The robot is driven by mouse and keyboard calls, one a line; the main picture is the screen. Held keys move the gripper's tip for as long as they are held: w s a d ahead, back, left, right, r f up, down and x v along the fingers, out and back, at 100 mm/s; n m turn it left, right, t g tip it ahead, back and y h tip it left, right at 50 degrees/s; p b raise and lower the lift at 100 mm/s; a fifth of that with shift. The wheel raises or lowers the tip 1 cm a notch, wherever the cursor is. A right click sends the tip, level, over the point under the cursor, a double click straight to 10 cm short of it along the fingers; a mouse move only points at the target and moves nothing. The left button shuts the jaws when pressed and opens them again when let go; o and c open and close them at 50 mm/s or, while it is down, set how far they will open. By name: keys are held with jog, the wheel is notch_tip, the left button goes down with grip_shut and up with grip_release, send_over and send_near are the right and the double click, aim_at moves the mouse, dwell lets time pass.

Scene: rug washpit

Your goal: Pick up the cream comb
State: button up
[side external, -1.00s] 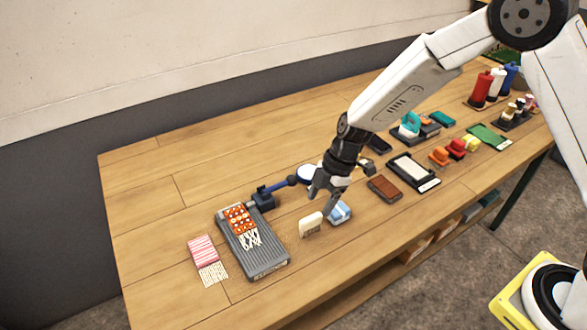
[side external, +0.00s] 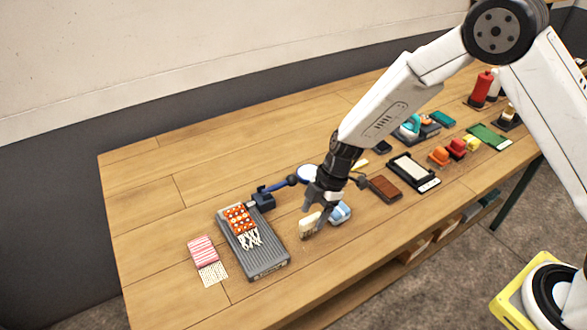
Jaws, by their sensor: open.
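The cream comb (side external: 309,225) lies on the wooden table (side external: 165,270), right of the grey ribbed tray and left of a blue and white block. My gripper (side external: 314,219) is open and low over the comb, its fingers pointing down. The fingers overlap the comb's upper and right part in this view. I cannot tell whether they touch it or stand on both sides of it.
A grey ribbed tray (side external: 262,262) holds an orange patterned piece with white fringe (side external: 240,218). The blue and white block (side external: 341,213) is close on the right. A brown block (side external: 384,189) lies farther right.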

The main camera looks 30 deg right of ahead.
aim_at(312, 217)
jog(key=shift+x, duration=2.05)
grip_shut()
